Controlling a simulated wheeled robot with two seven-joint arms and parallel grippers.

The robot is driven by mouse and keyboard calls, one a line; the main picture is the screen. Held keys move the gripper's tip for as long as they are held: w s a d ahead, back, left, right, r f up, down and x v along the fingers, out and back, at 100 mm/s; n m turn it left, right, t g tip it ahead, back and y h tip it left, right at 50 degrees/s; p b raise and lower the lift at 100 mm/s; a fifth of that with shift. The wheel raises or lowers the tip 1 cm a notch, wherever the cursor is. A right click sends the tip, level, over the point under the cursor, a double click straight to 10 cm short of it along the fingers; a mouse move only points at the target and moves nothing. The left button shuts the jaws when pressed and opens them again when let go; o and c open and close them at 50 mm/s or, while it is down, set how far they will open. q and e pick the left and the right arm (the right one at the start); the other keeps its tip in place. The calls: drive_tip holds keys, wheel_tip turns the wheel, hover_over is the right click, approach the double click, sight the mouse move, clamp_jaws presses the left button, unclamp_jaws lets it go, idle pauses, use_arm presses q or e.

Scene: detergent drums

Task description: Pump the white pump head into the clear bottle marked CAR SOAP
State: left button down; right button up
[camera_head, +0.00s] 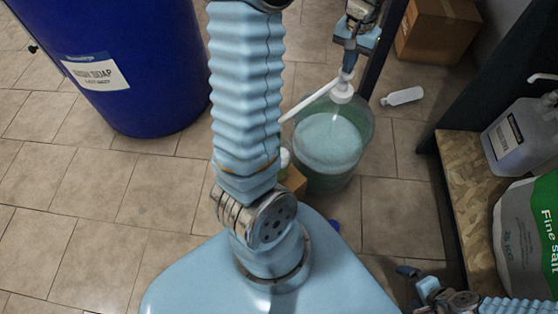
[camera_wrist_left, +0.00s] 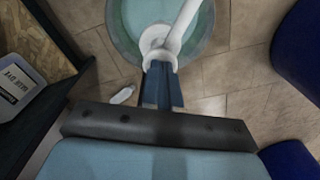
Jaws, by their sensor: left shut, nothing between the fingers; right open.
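The white pump head (camera_head: 342,90) stands on a translucent drum (camera_head: 367,120) of pale green liquid. Its long spout slants down-left in the head view. In the left wrist view the pump head (camera_wrist_left: 157,42) is directly beyond my fingertips. My left gripper (camera_head: 348,70) is shut and empty, its tips right at the top of the pump head; I cannot tell whether they press on it. The left gripper (camera_wrist_left: 161,68) also shows in the wrist view. My right gripper (camera_head: 420,279) is open at the lower right, away from the drum. No CAR SOAP marking is readable; something pale (camera_head: 284,158) below the spout is mostly hidden by my arm.
A large blue drum (camera_head: 150,100) stands at the left. A small white bottle (camera_head: 402,96) lies on the tiled floor beside a cardboard box (camera_head: 437,30). A shelf (camera_head: 462,190) at the right holds a canister (camera_head: 520,140) and a Fine salt bag (camera_head: 525,235).

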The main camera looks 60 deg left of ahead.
use_arm(q)
drive_tip(key=shift+f, duration=0.55)
drive_tip(key=shift+r, duration=0.1)
wheel_tip(320, 180, up, 6)
drive_tip(key=p, duration=0.4)
drive_tip(key=shift+f, duration=0.25)
drive_tip(key=shift+f, duration=0.15)
drive_tip(key=shift+f+b, duration=1.85)
drive_tip(key=shift+f, duration=0.9)
drive_tip(key=shift+r+p, duration=2.45)
drive_tip(key=shift+r, duration=0.55)
drive_tip(key=shift+f, duration=0.1)
